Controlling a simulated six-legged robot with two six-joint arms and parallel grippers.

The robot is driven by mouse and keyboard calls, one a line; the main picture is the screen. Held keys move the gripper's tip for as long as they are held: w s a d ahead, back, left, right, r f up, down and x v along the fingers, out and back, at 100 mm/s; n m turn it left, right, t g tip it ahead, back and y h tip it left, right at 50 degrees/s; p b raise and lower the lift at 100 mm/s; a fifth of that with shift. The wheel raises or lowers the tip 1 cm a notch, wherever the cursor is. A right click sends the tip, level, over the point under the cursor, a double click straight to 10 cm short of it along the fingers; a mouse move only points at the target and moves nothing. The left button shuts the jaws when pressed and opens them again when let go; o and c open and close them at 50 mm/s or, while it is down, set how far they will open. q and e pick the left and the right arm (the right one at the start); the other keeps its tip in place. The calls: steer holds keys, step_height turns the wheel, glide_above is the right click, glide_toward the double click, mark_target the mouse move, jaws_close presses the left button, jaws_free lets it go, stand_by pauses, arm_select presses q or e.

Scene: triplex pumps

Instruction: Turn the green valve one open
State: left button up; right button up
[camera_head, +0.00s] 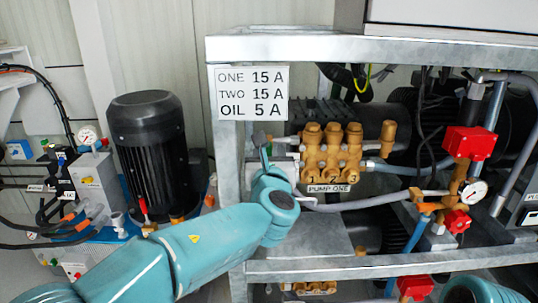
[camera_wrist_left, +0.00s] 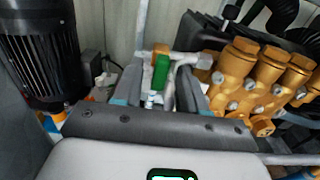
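The green valve handle (camera_wrist_left: 161,72) shows in the left wrist view, standing upright on a silver pipe fitting left of the brass pump head (camera_wrist_left: 255,80). My left gripper (camera_wrist_left: 160,92) is open, with one finger on each side of the handle and small gaps visible. In the head view my left gripper (camera_head: 265,155) is at the left end of pump one (camera_head: 332,150), above the PUMP ONE label (camera_head: 328,188). The green handle cannot be made out there. My right gripper is not in view; only a teal part of my arm shows at the bottom right.
A galvanised frame post (camera_head: 228,170) stands just left of my left gripper, with a sign (camera_head: 252,93) above. Red-capped brass valves (camera_head: 468,143) are on the right. A black motor (camera_head: 148,150) stands at the left, and also shows in the wrist view (camera_wrist_left: 40,50).

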arm_select(q)
steer(key=shift+s, duration=0.15)
steer(key=s+p, duration=0.2)
steer(key=s, duration=1.4)
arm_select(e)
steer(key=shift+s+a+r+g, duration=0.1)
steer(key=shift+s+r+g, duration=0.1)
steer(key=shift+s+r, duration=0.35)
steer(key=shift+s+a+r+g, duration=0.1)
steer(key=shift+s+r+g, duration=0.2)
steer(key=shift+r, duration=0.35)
